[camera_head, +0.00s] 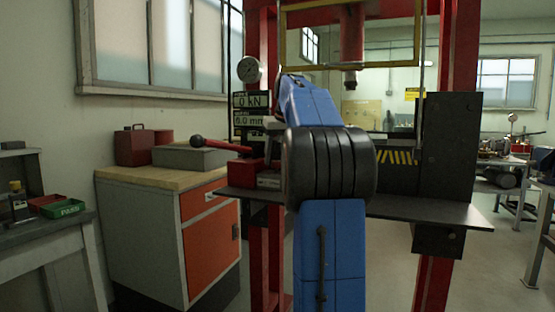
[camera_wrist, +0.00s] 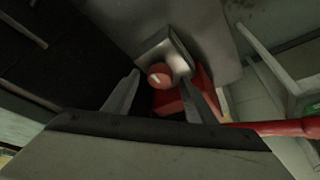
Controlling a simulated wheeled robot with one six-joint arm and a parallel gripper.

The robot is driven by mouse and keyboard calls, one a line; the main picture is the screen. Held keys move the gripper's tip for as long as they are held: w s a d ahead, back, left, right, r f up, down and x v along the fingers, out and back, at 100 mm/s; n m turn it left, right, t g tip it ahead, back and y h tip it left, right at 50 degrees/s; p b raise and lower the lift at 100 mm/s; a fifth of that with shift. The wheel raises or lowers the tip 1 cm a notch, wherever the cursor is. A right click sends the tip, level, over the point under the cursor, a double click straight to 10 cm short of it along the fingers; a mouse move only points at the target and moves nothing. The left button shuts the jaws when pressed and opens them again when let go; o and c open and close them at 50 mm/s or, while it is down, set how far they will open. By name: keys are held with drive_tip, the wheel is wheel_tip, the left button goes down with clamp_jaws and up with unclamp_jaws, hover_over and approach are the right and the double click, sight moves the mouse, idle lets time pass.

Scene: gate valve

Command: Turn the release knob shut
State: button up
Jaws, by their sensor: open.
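The release knob (camera_wrist: 160,75) shows in the wrist view as a small round red knob with a pale mark, on the front of a grey metal block (camera_wrist: 166,52). My gripper (camera_wrist: 152,90) is open, with one finger to the left of the knob and the other to the right and below it. I see no finger clearly touching the knob, and the remaining gap is hard to judge. In the head view my blue arm reaches towards the red press (camera_head: 268,50) and hides the knob and my gripper.
A gauge (camera_head: 249,69) and a display (camera_head: 252,101) are above. A cabinet (camera_head: 140,235) stands at left.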

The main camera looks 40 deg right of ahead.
drive_tip(key=shift+w+f, duration=0.15)
drive_tip(key=shift+f, duration=0.15)
drive_tip(key=shift+c, duration=0.2)
drive_tip(key=c, duration=1)
